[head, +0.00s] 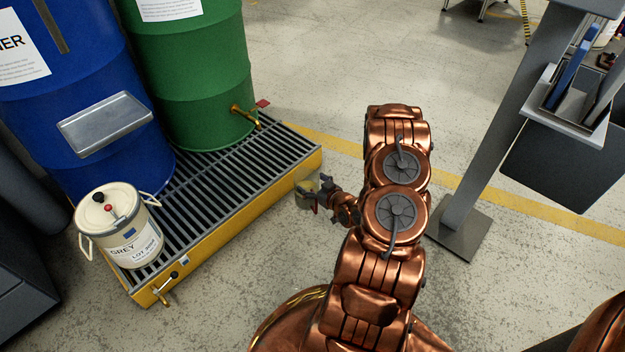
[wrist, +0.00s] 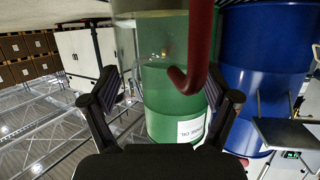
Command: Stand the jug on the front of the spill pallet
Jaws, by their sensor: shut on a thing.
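My gripper (head: 325,190) reaches out low, just off the right edge of the spill pallet (head: 225,222). It is shut on the jug (wrist: 197,45), which looks clear-walled with a red hooked handle. In the wrist view the handle hangs between my two dark fingers, and the clear wall shows behind it. In the head view the jug is small and partly hidden by the fingers. The pallet is a low yellow tray with a dark slatted grate. Its front part, nearest me, has bare grate right of a cream pail (head: 120,225).
A blue drum (head: 85,110) and a green drum (head: 195,75) stand on the pallet's back. A brass tap (head: 248,115) sticks out of the green drum. A grey post (head: 490,130) stands on the right.

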